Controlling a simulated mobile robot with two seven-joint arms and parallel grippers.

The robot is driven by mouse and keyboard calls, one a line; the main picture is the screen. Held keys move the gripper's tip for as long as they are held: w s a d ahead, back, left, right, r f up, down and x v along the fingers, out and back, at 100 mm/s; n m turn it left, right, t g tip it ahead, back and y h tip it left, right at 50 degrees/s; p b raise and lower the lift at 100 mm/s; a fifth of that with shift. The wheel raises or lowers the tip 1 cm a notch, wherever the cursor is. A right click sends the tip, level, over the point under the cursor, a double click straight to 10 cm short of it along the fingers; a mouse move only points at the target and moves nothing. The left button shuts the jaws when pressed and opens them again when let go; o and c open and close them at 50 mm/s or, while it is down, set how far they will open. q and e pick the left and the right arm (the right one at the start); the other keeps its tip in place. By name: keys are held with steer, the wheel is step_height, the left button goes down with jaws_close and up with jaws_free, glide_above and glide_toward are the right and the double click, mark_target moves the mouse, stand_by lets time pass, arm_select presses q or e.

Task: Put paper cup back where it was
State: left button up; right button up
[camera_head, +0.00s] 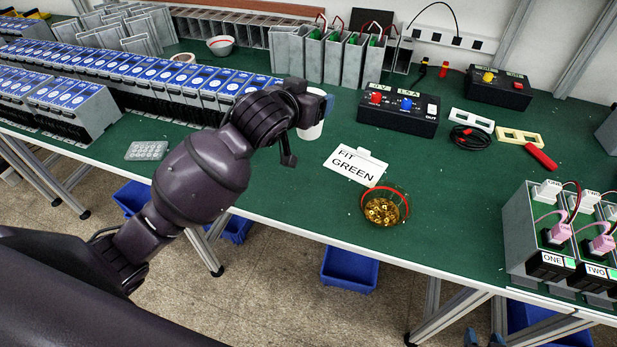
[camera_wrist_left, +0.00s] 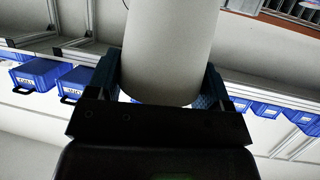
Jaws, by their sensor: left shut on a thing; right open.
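The white paper cup (camera_head: 311,128) is held by my left gripper (camera_head: 316,106), partly hidden behind it in the head view. It appears to be above the green table (camera_head: 270,205). In the left wrist view the cup (camera_wrist_left: 168,50) fills the space between the two blue fingers of the left gripper (camera_wrist_left: 160,85), which press on its sides. My right gripper (camera_head: 484,339) barely shows at the bottom edge of the head view, below the table's front edge. Its blue fingertips stand apart with nothing between them.
A white "FIT GREEN" card (camera_head: 355,166) and a bowl of brass parts (camera_head: 384,208) lie right of the cup. A black control box (camera_head: 397,110) stands behind. Rows of blue-topped units (camera_head: 150,75) fill the left. Grey units (camera_head: 555,240) stand at the right.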

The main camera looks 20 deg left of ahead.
arm_select(q)
steer(key=shift+f+b, duration=0.85)
steer(key=shift+f, duration=8.65)
steer(key=shift+f, duration=0.1)
steer(key=o, duration=1)
steer(key=shift+o, duration=0.2)
steer(key=v, duration=1.2)
steer(key=s+a+f+g+y, duration=0.1)
steer(key=s+a+f, duration=0.3)
steer(key=s+f, duration=0.3)
steer(key=s+a+f+n+g+y, duration=0.1)
steer(key=s+a+f, duration=0.3)
steer(key=s+f, duration=0.4)
steer(key=shift+s+a+y+p, duration=0.15)
steer(key=shift+a+y+p, duration=0.15)
steer(key=shift+y, duration=0.1)
